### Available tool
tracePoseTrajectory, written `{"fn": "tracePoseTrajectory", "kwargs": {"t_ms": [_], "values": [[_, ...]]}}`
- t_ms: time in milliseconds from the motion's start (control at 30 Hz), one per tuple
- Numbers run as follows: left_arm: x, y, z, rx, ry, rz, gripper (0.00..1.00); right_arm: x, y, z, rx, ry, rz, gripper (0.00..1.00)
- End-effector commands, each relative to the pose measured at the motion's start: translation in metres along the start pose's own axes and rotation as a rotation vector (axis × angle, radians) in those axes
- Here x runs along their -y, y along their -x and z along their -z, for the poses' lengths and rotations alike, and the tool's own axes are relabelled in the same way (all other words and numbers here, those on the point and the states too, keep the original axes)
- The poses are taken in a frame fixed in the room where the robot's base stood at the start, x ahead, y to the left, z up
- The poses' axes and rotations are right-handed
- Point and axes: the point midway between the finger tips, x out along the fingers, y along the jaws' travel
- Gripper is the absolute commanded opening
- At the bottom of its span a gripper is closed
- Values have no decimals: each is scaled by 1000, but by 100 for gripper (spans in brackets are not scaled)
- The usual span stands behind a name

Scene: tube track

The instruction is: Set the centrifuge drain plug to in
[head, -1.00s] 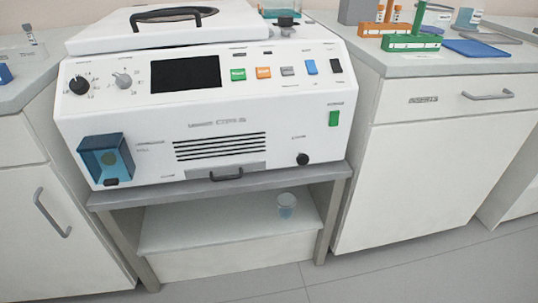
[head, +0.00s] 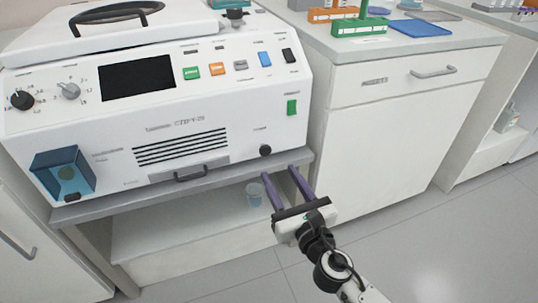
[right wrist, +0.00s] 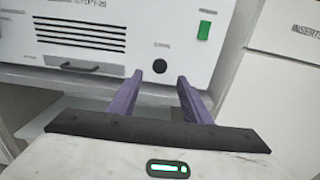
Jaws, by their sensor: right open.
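The centrifuge (head: 220,125) is a white box with a dark screen on a grey stand. Its drain plug (head: 265,150) is a small round black knob low on the front panel at the right; it also shows in the right wrist view (right wrist: 160,66). I cannot tell how far it stands out of the panel. My right gripper (head: 281,173) has two purple fingers, open and empty, below and a little in front of the plug. In the right wrist view the fingertips (right wrist: 160,80) point toward the panel, with the plug just beyond them. My left gripper is not in view.
A grey shelf edge (head: 130,203) runs under the centrifuge. A black drawer handle (head: 190,175) and a blue-windowed box (head: 64,173) are on the front. A white cabinet (head: 385,130) stands to the right.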

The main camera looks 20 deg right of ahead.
Motion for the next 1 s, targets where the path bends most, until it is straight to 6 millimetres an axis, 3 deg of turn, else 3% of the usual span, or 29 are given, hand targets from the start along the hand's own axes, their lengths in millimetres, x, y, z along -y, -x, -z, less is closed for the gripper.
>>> {"fn": "tracePoseTrajectory", "kwargs": {"t_ms": [200,400,600,867,1000], "values": [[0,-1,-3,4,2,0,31,0,-43,0,2,-5,2,44],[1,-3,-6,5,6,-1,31,0,-73,1,0,-8,2,44],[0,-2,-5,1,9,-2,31,0,-86,0,-1,-7,2,44],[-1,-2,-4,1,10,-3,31,0,-86,0,-2,-8,2,44],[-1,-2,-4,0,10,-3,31,0,-86,0,-2,-8,2,21]]}}
